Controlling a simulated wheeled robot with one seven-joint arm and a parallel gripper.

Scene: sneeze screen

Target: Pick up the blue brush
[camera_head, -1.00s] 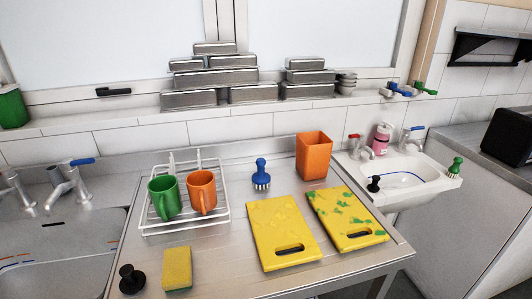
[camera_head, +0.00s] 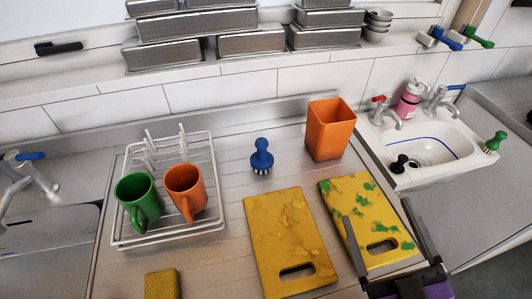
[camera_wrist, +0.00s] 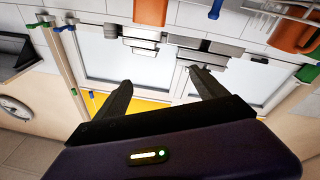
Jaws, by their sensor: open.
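The blue brush (camera_head: 262,157) stands upright on the steel counter (camera_head: 225,265) in the head view, bristles down, between the dish rack and the orange container. In the wrist view, a blue shape at the top edge (camera_wrist: 215,9) appears to be its handle, partly cut off. My gripper (camera_head: 378,210) is open and empty at the lower right of the head view, in front of the green-stained cutting board. It is well to the right of the brush and nearer the camera. Its two dark fingers are spread in the wrist view (camera_wrist: 160,75).
The orange container (camera_head: 330,135) stands right of the brush. A wire rack (camera_head: 170,234) with a green mug (camera_head: 138,200) and an orange mug (camera_head: 186,190) is left. A yellow board (camera_head: 290,235) and green-stained board (camera_head: 348,193) lie in front. Bare counter surrounds the brush.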

